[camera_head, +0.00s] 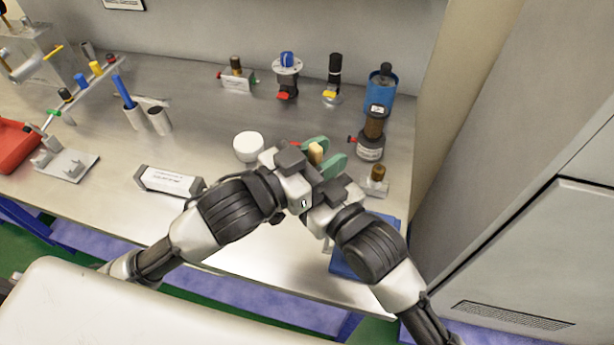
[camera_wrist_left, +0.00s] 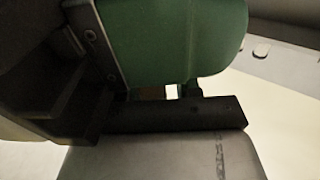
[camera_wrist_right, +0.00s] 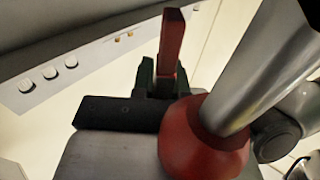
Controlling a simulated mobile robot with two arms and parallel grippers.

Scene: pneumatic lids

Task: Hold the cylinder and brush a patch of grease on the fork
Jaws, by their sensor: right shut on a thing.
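My left gripper (camera_head: 312,150) and my right gripper (camera_head: 338,172) are close together over the right part of the bench. Green pieces (camera_head: 334,164) and a small cream block (camera_head: 315,154) show between them. In the right wrist view a red bar (camera_wrist_right: 171,42) stands between the dark fingers of my right gripper (camera_wrist_right: 162,82), which is shut on it. A grey metal tube (camera_wrist_right: 262,68) with a red rounded end (camera_wrist_right: 203,145) passes close beside. In the left wrist view a large green surface (camera_wrist_left: 180,45) hides most of the jaw. I cannot make out the fork or any grease.
A white round tub (camera_head: 248,146) stands left of the grippers. A white labelled block (camera_head: 170,181) lies at the front. A brown-topped fitting (camera_head: 376,182) is close on the right. A blue tray (camera_head: 347,262) lies under my right arm.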

